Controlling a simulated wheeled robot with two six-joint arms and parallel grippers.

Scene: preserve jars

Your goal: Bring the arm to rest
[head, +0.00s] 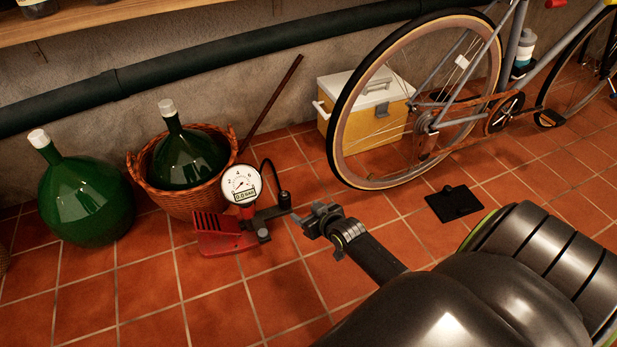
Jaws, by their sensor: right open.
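My right arm comes in from the lower right of the head view and reaches over the tiled floor. Its right gripper (308,217) is small in the picture, at the end of a dark wrist, and is open. No object shows between its fingers. It appears just right of the red foot pump (222,236) with its round gauge (241,184); whether it touches the pump's end cannot be told. My left gripper is not in view.
Two green demijohns stand at left, one alone (86,205), one in a wicker basket (201,203). A bicycle (338,110) stands behind my arm, before a yellow cool box (373,134). A black plate (453,203) lies on the floor. The front-left tiles are clear.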

